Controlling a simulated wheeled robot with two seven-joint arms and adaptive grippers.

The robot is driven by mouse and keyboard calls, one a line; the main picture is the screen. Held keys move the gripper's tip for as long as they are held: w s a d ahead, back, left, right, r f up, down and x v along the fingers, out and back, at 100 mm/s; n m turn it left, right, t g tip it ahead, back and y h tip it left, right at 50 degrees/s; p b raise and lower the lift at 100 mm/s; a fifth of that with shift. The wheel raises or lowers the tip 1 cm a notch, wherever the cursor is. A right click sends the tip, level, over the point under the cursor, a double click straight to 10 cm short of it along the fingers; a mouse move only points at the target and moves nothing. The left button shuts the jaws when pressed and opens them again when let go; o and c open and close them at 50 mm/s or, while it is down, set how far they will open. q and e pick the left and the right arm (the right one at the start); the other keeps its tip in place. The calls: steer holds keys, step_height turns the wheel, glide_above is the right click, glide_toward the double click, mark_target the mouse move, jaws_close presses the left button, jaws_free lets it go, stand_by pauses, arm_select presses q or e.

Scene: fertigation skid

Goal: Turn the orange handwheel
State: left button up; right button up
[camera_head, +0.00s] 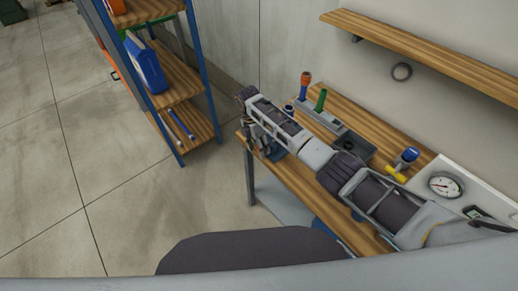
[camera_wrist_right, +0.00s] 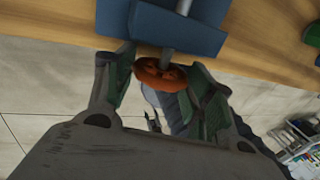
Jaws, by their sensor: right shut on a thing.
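The orange handwheel (camera_wrist_right: 158,76) shows in the right wrist view, on a grey stem in front of a blue body (camera_wrist_right: 172,28) at the wooden bench's edge. My right gripper (camera_wrist_right: 162,66) is shut on the wheel, with one green-padded finger on each side of its rim. In the head view my right arm reaches across the bench from the right, and the handwheel is hidden there. My left gripper is in neither view.
The wooden bench (camera_head: 290,180) carries a grey block with an orange-topped post (camera_head: 305,80) and a green post (camera_head: 320,98), a blue and yellow valve (camera_head: 404,160) and a round gauge (camera_head: 445,185). A shelf rack (camera_head: 180,88) stands left. Floor between is clear.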

steer(key=shift+w+a+g+h+b, duration=0.1)
steer(key=shift+g+h+b, duration=0.25)
steer(key=shift+b, duration=0.35)
steer(key=shift+g, duration=0.25)
steer(key=o, duration=1)
steer(key=shift+r, duration=0.1)
steer(key=v, duration=1.1)
steer(key=shift+a+r, duration=0.2)
steer(key=shift+r, duration=0.15)
steer(key=shift+w, duration=0.1)
